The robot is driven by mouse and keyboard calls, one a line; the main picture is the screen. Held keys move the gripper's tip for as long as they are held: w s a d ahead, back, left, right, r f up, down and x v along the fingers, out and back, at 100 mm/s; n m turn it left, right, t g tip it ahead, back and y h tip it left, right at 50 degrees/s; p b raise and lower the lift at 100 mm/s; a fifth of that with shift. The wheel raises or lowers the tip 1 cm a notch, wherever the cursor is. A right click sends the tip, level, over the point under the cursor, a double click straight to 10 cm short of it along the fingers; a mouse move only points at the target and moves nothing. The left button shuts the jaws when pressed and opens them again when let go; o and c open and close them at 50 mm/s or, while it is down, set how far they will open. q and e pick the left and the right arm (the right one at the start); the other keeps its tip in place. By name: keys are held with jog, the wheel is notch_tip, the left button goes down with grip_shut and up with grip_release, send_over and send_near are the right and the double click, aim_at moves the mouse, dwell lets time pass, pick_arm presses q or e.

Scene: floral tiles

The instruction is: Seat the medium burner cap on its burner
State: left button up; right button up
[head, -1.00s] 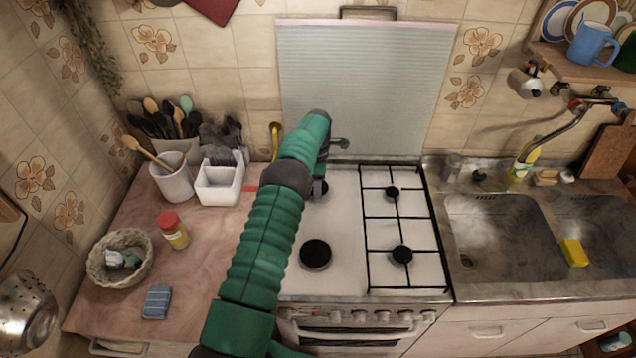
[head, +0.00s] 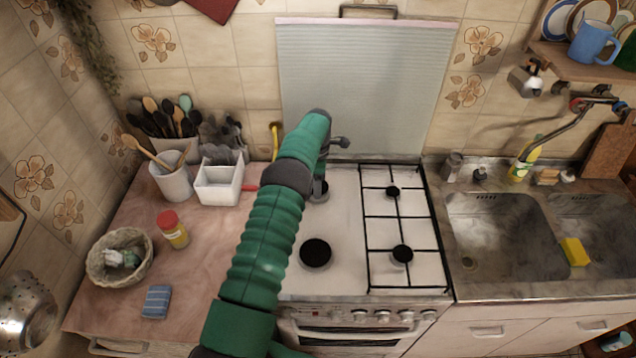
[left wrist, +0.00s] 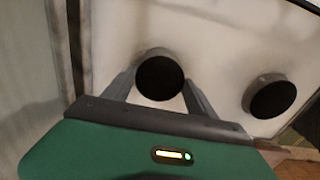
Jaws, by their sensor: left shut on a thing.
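My left gripper (left wrist: 160,85) is shut on the burner cap (left wrist: 160,78), a round black disc between its two grey fingers. The grey burner (left wrist: 157,51) shows just behind the cap's rim; I cannot tell whether the cap is fully seated or slightly raised. In the head view my left gripper (head: 326,178) is at the back-left burner, and my green arm hides much of it; a dark part of the cap (head: 321,190) shows beside the arm. My right gripper is in neither view.
The front-left burner (head: 315,253) has a black top and no grate over it. A black grate (head: 384,243) covers the right half of the white hob (head: 345,220). The raised lid (head: 365,90) stands behind. Utensil pots (head: 172,178) are left of the hob.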

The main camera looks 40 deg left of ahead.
pick_arm(q)
jog(key=shift+f+b, duration=0.6)
jog(key=shift+f, duration=0.2)
jog(key=o, duration=1.5)
jog(key=shift+o, duration=0.2)
notch_tip(320, 180, up, 8)
jog(key=shift+w+b, duration=0.1)
jog(key=shift+b, duration=0.35)
notch_tip(320, 180, up, 9)
jog(key=p, duration=0.1)
jog(key=shift+p, duration=0.4)
jog(key=shift+f, duration=0.1)
